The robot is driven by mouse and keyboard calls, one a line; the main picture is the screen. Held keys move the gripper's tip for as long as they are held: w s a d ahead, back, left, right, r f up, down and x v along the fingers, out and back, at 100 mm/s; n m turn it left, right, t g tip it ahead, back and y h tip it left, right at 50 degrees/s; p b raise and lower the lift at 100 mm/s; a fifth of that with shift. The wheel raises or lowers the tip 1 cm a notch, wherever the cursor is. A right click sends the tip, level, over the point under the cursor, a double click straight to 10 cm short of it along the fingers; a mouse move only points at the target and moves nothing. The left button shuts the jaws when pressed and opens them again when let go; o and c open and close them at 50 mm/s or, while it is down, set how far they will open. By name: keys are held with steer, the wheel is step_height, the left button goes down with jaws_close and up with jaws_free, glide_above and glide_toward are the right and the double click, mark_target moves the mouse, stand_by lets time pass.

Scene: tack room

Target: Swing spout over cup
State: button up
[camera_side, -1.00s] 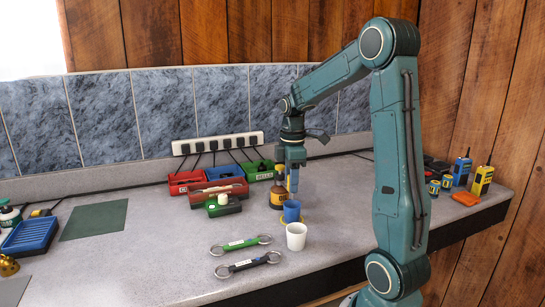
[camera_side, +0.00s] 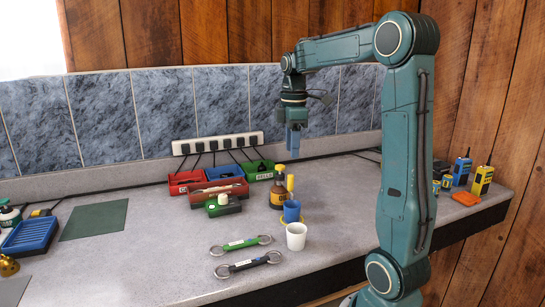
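A white cup (camera_side: 296,236) stands upright on the counter. Just behind it is a blue cup-shaped part (camera_side: 291,212), with a yellow upright piece (camera_side: 290,184) rising above or behind it. A brown bottle (camera_side: 277,195) with a yellow top stands close behind and to the left. I cannot tell which of these parts is the spout. My gripper (camera_side: 294,142) points down, high above the yellow upright piece and apart from it. Its blue fingers overlap in this view, so their opening is hidden. I see nothing hanging below them.
Two key-ring straps, green (camera_side: 240,244) and dark (camera_side: 247,264), lie left of the white cup. The counter's front edge is near the white cup.

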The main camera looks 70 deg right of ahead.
step_height(320, 180, up, 4)
steer(key=shift+f, duration=0.1)
steer(key=shift+a, duration=0.1)
stand_by(0.4)
steer(key=s+a+m+t+h, duration=0.1)
steer(key=s+a+m+t, duration=0.15)
steer(key=a, duration=1.15)
steer(key=s+a+f+m+t+y, duration=0.1)
steer(key=s+a+f+m+t, duration=0.2)
steer(key=s+a+f, duration=0.3)
steer(key=s+a+m, duration=0.1)
steer(key=a, duration=0.2)
steer(key=shift+s+a+f, duration=0.25)
steer(key=shift+a+f, duration=0.15)
stand_by(0.4)
